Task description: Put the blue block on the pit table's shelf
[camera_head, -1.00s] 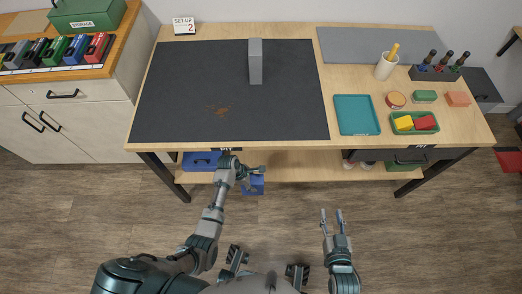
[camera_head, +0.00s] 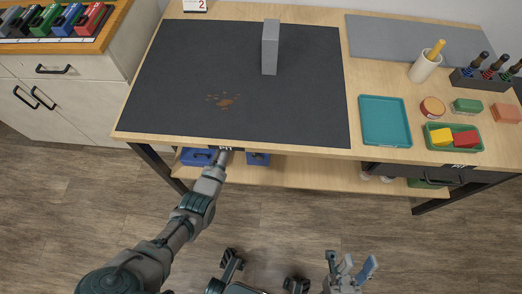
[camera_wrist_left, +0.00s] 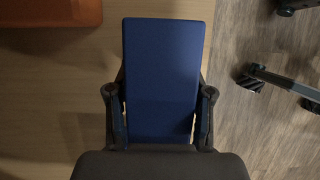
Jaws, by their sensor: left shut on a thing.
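The blue block (camera_head: 257,159) shows in part below the front edge of the pit table (camera_head: 400,22), at its lower shelf (camera_head: 310,174). In the left wrist view the block (camera_wrist_left: 162,65) lies between the two fingers of my left gripper (camera_wrist_left: 160,112), which is shut on it. Pale wood lies behind the block there, with the floor to the right. I cannot tell whether the block touches the shelf. In the head view the tabletop hides most of the left gripper. My right gripper (camera_head: 350,263) is open and empty above the floor at the bottom right.
A blue toolbox (camera_head: 196,157) stands on the shelf left of my left arm. An orange-red thing (camera_wrist_left: 50,12) is near the block in the left wrist view. A green case (camera_head: 430,183) sits at the shelf's right. The shelf's middle looks clear.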

